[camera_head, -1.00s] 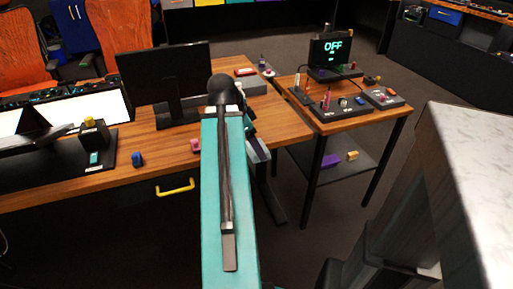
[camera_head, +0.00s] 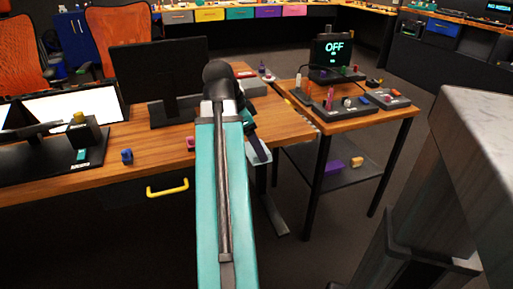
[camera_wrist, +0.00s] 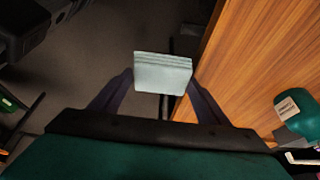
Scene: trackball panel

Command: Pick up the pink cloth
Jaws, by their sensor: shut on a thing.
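My gripper (camera_wrist: 162,84) is shut on a pale grey-green folded cloth (camera_wrist: 163,72), which shows stacked layers along its top edge in the wrist view. It looks pale, not pink. In the head view my gripper (camera_head: 258,149) is beyond the desk's right end, over the gap before the side table, with part of the pale cloth (camera_head: 262,158) showing at its tip. My arm hides some of it. A small pink object (camera_head: 191,143) lies on the desk just left of my arm; I cannot tell that it is a cloth.
The wooden desk (camera_head: 160,150) holds a monitor (camera_head: 160,72) and a blue object (camera_head: 127,156). A pale-topped block (camera_head: 478,125) stands at the near right.

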